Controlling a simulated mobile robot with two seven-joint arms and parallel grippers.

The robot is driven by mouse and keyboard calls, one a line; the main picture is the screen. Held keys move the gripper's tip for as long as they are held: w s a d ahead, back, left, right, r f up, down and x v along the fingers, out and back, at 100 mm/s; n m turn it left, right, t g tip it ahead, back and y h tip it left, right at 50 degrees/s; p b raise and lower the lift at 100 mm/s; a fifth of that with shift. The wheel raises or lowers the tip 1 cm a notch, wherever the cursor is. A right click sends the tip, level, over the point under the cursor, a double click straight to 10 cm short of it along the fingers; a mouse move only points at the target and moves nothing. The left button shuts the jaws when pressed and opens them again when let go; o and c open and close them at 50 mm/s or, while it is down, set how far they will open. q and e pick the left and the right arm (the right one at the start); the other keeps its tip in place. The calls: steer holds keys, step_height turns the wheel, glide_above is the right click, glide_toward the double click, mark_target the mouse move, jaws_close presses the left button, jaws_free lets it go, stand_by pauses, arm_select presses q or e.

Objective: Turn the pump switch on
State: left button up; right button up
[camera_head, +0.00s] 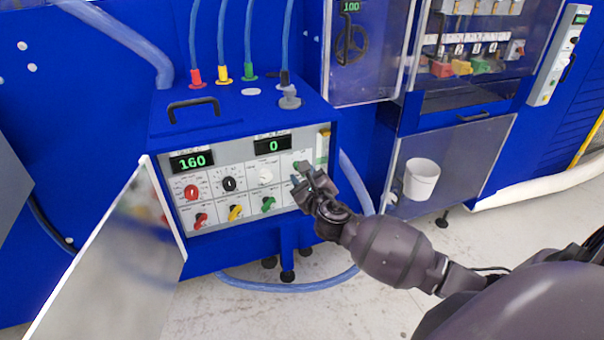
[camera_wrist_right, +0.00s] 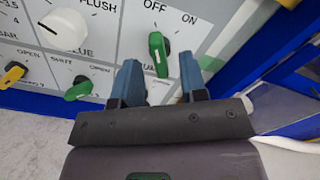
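The pump switch (camera_wrist_right: 158,54) is a green knob below OFF and ON labels, its long grip nearly upright in the right wrist view. In the head view it is mostly hidden by my right gripper at the right end of the control panel (camera_head: 221,183). My right gripper (camera_wrist_right: 161,78) is open, with its two blue fingertips just below and either side of the knob. I see a gap between the fingers and cannot tell whether either touches the knob. My right gripper also shows in the head view (camera_head: 304,182). My left gripper is not in view.
A white knob (camera_wrist_right: 64,30), a lower green knob (camera_wrist_right: 78,91) and a yellow knob (camera_wrist_right: 12,74) sit left of the switch. An open panel door (camera_head: 112,255) stands at the left. Displays (camera_head: 192,162) read 160 and 0. A white cup (camera_head: 421,178) hangs at the right.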

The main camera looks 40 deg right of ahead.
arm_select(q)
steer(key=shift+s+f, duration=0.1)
arm_select(e)
steer(key=shift+w+d, duration=0.15)
steer(key=shift+w, duration=0.55)
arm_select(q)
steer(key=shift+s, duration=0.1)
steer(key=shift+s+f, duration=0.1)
arm_select(e)
steer(key=shift+c, duration=0.3)
jaws_close()
